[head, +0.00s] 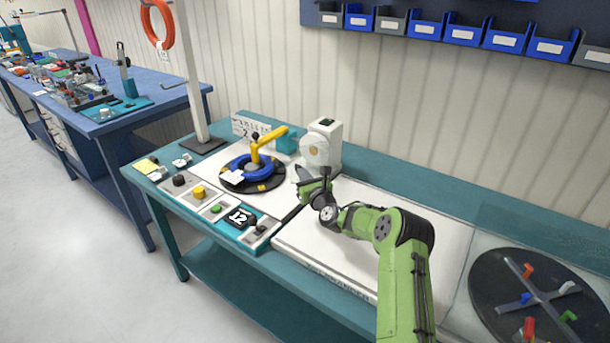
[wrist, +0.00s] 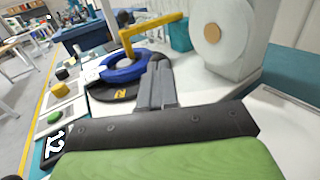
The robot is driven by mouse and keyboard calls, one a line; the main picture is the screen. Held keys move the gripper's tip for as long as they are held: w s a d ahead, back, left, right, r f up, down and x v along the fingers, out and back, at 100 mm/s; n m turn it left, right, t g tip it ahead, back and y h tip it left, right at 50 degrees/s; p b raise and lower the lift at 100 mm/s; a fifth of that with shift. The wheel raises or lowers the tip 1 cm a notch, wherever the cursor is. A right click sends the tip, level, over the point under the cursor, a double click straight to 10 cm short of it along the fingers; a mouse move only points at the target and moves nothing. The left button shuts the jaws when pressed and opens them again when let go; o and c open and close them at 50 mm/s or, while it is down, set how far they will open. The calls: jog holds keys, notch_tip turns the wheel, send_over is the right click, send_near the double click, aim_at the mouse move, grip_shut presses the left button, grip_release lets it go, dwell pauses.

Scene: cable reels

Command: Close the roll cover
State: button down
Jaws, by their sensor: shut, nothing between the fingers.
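A white upright machine (head: 324,140) with a dark patch on top stands at the back of the teal bench. A round white roll (head: 315,151) shows on its front; in the wrist view the roll (wrist: 222,33) has a tan core. I cannot tell which part is the roll cover or how it stands. My gripper (head: 301,178) is in front of the machine, to the lower left of the roll. In the wrist view its grey fingers (wrist: 158,75) are together and empty, pointing between the blue reel and the machine.
A blue cable reel (head: 250,168) with a yellow arm (head: 266,138) lies left of my gripper on a black turntable. A black disc (head: 540,295) with coloured pegs is at right.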

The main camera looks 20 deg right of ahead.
aim_at(291, 168)
jog(key=w+m+h+p, duration=0.1)
jog(key=h, duration=0.1)
jog(key=w+a+m+h+p, duration=0.1)
jog(key=w+h, duration=0.1)
jog(key=w+m+g+h+p, duration=0.1)
jog(key=m+h, duration=0.1)
jog(key=shift+w+a, duration=0.3)
jog(key=shift+a, duration=0.1)
jog(key=w+b, duration=0.2)
jog(key=b, duration=0.1)
jog(key=shift+w+f+h, duration=0.1)
jog(key=shift+f+h, duration=0.15)
jog(key=shift+h, duration=0.15)
jog(key=shift+w+r+b, duration=0.2)
jog(key=shift+w+b, duration=0.55)
jog(key=shift+b, duration=0.25)
